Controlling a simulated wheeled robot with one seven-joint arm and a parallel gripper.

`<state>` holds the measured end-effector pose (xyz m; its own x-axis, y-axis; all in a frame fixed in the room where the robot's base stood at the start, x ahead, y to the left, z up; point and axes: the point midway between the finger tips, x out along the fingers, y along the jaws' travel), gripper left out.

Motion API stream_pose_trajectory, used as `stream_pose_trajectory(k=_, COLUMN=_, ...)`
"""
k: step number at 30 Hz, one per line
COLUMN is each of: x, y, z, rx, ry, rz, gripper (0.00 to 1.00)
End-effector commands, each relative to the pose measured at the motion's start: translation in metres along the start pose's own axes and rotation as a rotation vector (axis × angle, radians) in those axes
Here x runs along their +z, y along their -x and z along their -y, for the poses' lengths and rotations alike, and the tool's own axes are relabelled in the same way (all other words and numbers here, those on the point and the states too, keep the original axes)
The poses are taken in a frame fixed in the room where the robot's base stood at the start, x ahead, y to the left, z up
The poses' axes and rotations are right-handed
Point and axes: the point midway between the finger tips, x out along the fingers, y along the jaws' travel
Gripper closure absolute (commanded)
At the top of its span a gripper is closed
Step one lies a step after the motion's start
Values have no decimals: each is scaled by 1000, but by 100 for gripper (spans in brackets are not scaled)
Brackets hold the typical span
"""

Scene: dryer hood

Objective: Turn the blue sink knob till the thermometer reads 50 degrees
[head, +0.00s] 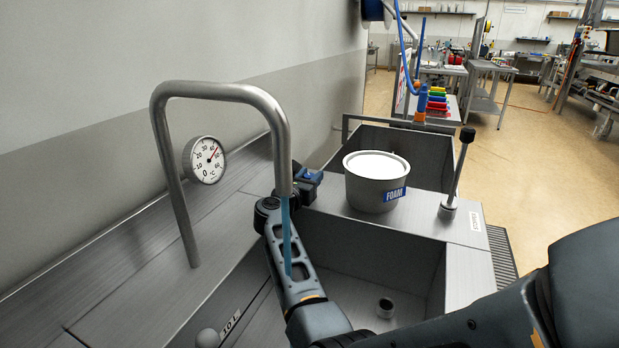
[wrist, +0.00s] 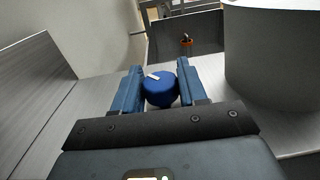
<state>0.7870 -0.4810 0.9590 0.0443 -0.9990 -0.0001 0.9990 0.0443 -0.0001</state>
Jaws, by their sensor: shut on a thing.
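The blue sink knob (wrist: 160,92) sits between my fingers in the wrist view, with a white mark on its top pointing up and left. My gripper (wrist: 159,76) is shut on the knob, one blue finger on each side. In the head view my gripper (head: 307,182) is behind the spout and mostly hidden by it and my wrist. The round white thermometer (head: 205,160) is on the left, near the wall. Its red needle points up and right, past the 40 mark and near 50; the exact reading is too small to tell.
A curved metal faucet (head: 222,91) runs a blue stream (head: 287,238) in front of my arm. A grey FOAM tub (head: 374,183) stands right of my gripper. An upright lever (head: 457,172) is further right. Sink basins lie in front and behind.

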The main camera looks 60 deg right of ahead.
Motion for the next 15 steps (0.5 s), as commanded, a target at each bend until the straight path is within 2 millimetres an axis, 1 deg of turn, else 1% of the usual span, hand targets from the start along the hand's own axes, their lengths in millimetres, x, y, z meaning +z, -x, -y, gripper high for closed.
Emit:
stream_pose_trajectory(k=1, x=0, y=0, z=0, rx=0, ry=0, rz=0, gripper=74)
stream_pose_trajectory(k=6, x=0, y=0, z=0, rx=0, ry=0, rz=0, gripper=89)
stream_pose_trajectory(k=11, x=1, y=0, z=1, rx=30, ry=2, rz=0, gripper=89)
stream_pose_trajectory(k=15, x=3, y=0, z=2, rx=127, ry=3, rz=0, gripper=89)
